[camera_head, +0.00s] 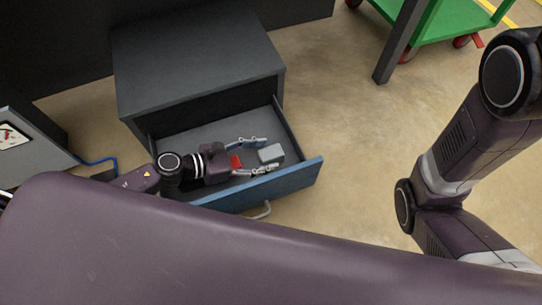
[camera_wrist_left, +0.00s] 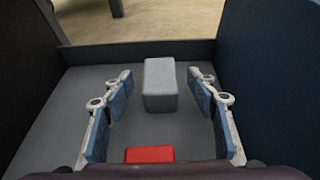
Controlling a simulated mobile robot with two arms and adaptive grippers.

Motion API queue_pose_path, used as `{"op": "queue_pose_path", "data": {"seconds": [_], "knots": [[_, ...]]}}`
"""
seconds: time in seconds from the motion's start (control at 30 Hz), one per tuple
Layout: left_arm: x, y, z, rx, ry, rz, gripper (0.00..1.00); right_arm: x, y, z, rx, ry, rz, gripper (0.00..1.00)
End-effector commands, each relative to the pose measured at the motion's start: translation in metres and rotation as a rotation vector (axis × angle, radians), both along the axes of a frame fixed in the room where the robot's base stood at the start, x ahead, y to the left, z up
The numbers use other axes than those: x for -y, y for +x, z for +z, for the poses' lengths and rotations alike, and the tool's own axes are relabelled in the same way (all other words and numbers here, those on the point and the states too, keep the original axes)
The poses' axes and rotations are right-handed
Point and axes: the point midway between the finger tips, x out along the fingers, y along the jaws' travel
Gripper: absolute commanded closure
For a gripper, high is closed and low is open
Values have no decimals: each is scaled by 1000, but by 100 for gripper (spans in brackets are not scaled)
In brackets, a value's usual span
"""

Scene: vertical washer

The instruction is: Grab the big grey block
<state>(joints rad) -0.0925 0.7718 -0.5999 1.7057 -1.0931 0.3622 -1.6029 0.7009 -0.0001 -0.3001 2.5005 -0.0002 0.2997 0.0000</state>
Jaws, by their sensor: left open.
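The big grey block (camera_head: 271,154) lies in the open drawer of a dark cabinet, towards the drawer's right end. In the left wrist view the grey block (camera_wrist_left: 160,84) stands ahead, near the far drawer wall, in line with the gap between my fingers. My left gripper (camera_head: 260,155) is inside the drawer, open, with one finger on each side and the block near the fingertips. In the left wrist view the open fingers (camera_wrist_left: 160,105) show clear gaps to the block. My right arm shows at the right; its gripper is out of view.
A small red block (camera_head: 236,161) lies in the drawer between my left gripper's fingers, nearer the palm. The blue drawer front (camera_head: 290,184) with its handle and the dark cabinet (camera_head: 195,60) bound the space. A green cart (camera_head: 450,22) stands at the back right.

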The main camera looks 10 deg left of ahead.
Motion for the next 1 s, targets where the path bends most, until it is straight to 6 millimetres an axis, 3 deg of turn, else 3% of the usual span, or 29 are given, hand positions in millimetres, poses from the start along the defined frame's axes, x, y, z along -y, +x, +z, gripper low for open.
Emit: {"op": "queue_pose_path", "data": {"seconds": [0.2, 0.63, 1.0], "knots": [[0, 0, 0, -1, -1, 0, 48, 0, 0, 0, 0, 0, 0, 86], [0, 0, 0, -1, -1, 0, 96, 0, 0, 0, 1, -1, 0, 86], [0, 0, 6, 1, -1, 0, 96, 0, 0, 4, 0, -1, 0, 86]]}}
